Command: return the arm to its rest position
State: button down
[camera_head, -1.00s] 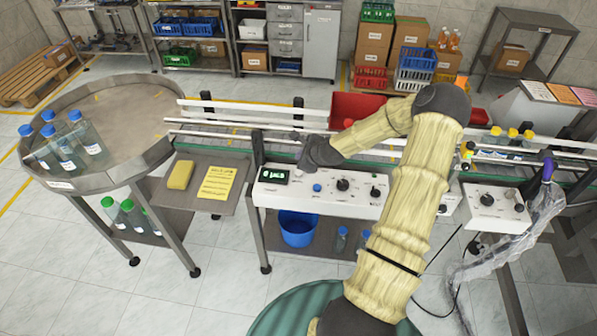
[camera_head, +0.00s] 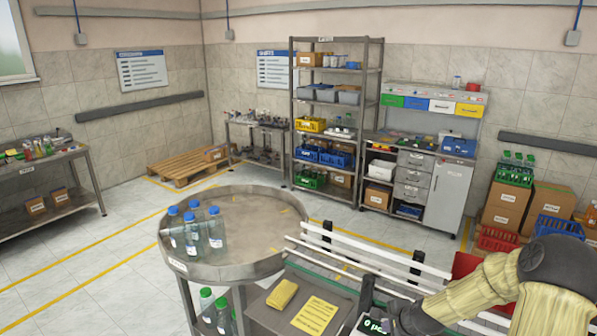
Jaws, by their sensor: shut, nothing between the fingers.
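My arm, in a pale yellow ribbed cover with dark joints, shows at the lower right of the head view. It bends down to the left over the conveyor's control panel. My gripper (camera_head: 398,314) is a dark shape at the arm's left end, shut and empty, close to the panel display (camera_head: 374,326). Its fingers are small and hard to make out. The bottom and right picture edges cut off the rest of the arm.
A round metal table (camera_head: 265,268) holds several blue-capped bottles (camera_head: 192,232). White conveyor rails (camera_head: 360,243) run beside my arm. A side shelf with a yellow sponge (camera_head: 282,294) and yellow note (camera_head: 314,316) is near. Shelving (camera_head: 372,100) and a pallet (camera_head: 180,166) stand behind; floor at left is clear.

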jog(key=s+a+r+n+g, duration=0.1)
jog(key=s+a+r+n, duration=0.2)
jog(key=s+n, duration=0.2)
jog(key=s+a+r+n+g+h+b, duration=0.1)
jog(key=s+a+r+n, duration=0.2)
jog(key=s+n, duration=0.3)
jog(key=s+a+r+n+g+h+b, duration=0.1)
jog(key=s+a+r+n+g, duration=0.1)
jog(key=s+n, duration=0.4)
jog(key=s+a+r, duration=0.1)
jog(key=s+r, duration=0.1)
jog(key=s, duration=0.2)
jog(key=shift+s+a+r, duration=0.3)
jog(key=shift+a+r, duration=0.05)
jog(key=shift+r, duration=0.05)
